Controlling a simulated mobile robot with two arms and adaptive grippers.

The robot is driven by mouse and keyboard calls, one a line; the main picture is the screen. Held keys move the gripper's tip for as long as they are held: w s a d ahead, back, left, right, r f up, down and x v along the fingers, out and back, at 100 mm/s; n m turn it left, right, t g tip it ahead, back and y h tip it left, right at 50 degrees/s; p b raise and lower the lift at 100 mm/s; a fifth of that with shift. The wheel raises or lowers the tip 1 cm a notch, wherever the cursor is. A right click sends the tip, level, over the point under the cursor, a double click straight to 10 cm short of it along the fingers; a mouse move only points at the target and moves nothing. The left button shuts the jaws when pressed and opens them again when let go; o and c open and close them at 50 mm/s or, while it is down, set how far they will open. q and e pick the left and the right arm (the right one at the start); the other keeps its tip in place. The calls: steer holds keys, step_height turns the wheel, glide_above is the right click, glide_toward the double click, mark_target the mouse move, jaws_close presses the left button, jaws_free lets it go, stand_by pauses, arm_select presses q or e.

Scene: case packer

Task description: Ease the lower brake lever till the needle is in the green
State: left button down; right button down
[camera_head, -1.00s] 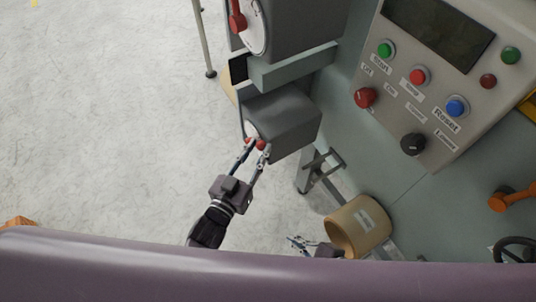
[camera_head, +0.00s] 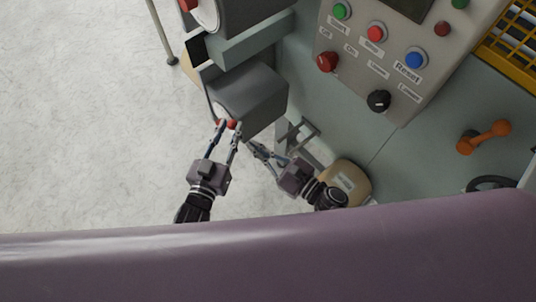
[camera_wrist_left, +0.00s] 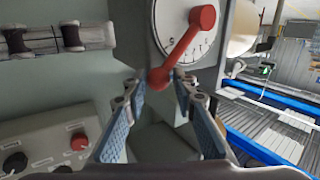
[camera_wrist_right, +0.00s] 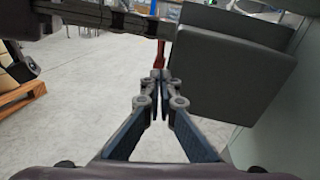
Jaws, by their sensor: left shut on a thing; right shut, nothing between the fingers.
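The lower brake lever is red; its end shows in the head view (camera_head: 232,124) at the lower grey housing (camera_head: 250,95). In the left wrist view the lever (camera_wrist_left: 185,48) slants across a white dial (camera_wrist_left: 172,14) with black ticks. No needle or green zone can be made out. My left gripper (camera_head: 228,128) is shut on the lever's round end. My right gripper (camera_head: 254,147) is shut and empty, just right of the left fingers and below the housing. In the right wrist view its closed tips (camera_wrist_right: 160,76) are in front of a red piece of lever.
An upper grey housing with its own dial (camera_head: 207,12) and red lever (camera_head: 187,5) sits above. A panel with buttons and a black knob (camera_head: 378,100) is at right. A tan cylinder (camera_head: 350,180) stands behind my right gripper. Open floor lies left.

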arm_select(q)
steer(key=shift+s+f, duration=0.1)
steer(key=shift+f, duration=0.1)
arm_select(e)
steer(key=shift+w+a+r, duration=0.65)
steer(key=shift+w+a, duration=0.25)
steer(key=shift+a, duration=0.05)
steer(key=shift+w+a+r, duration=0.6)
steer(key=shift+w+a, duration=0.25)
steer(key=shift+a, duration=0.1)
